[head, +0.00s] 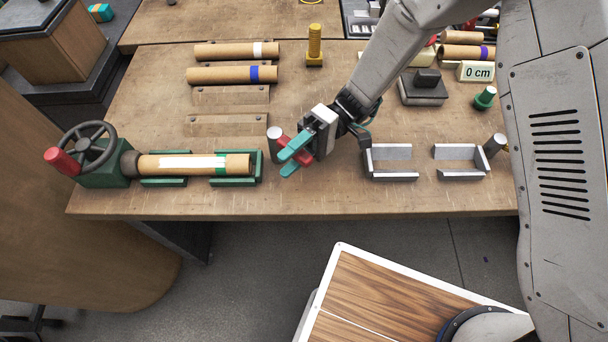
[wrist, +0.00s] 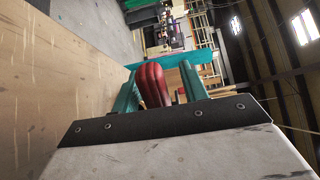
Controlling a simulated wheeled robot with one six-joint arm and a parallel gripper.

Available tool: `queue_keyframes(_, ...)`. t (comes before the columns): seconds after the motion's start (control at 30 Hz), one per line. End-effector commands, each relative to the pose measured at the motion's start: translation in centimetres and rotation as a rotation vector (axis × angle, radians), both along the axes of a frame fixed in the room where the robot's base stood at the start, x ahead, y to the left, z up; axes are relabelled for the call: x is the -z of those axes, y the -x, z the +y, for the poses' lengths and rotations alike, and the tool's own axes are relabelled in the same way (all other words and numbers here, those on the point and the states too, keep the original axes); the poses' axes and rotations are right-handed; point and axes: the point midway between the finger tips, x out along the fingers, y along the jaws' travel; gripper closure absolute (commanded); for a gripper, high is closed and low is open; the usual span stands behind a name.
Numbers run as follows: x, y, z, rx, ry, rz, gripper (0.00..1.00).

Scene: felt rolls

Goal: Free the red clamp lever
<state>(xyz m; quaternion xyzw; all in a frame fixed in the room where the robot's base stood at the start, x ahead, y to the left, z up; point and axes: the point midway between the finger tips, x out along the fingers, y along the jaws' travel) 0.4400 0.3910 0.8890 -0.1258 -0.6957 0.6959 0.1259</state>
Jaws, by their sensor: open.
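The red clamp lever (head: 283,141) sticks out from a short grey post at the right end of the green roll holder. My gripper (head: 286,160), with teal fingers, is at the lever from the right. In the wrist view the rounded red lever (wrist: 153,86) lies between the two teal fingers, which stand apart on either side of it. The gripper is open; whether a finger touches the lever cannot be told. A cardboard roll (head: 195,165) with a white strip and green band lies in the green holder (head: 250,182), beside the post.
A handwheel (head: 91,146) with a red knob stands at the left end of the holder. Two grey metal cradles (head: 390,170) stand empty to the right. Two rolls (head: 232,75) and a yellow post (head: 314,45) are farther back. A "0 cm" sign (head: 475,71) stands back right.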

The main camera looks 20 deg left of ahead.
Motion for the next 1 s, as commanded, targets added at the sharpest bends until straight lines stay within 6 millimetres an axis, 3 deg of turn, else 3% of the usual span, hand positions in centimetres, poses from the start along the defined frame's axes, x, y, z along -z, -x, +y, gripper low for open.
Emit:
queue_keyframes(0.17, -2.9, -0.1, 0.0, 0.001, -0.004, -0.004, 0.55)
queue_keyframes(0.23, -3.4, 0.9, -0.9, 0.002, 0.0, 0.003, 0.35)
queue_keyframes(0.4, -3.9, 4.3, -3.9, -0.002, 0.002, 0.007, 0.28)
queue_keyframes(0.43, -3.9, 4.8, -4.4, -0.002, 0.004, 0.008, 0.31)
queue_keyframes(0.47, -4.0, 5.4, -4.9, -0.001, 0.003, 0.007, 0.53)
queue_keyframes(0.5, -4.1, 6.1, -5.6, 0.0, 0.002, 0.006, 0.56)
queue_keyframes(0.8, -4.5, 10.6, -9.5, 0.0, 0.001, 0.003, 0.56)
queue_keyframes(1.0, -4.6, 11.8, -10.5, 0.001, 0.0, 0.0, 0.56)
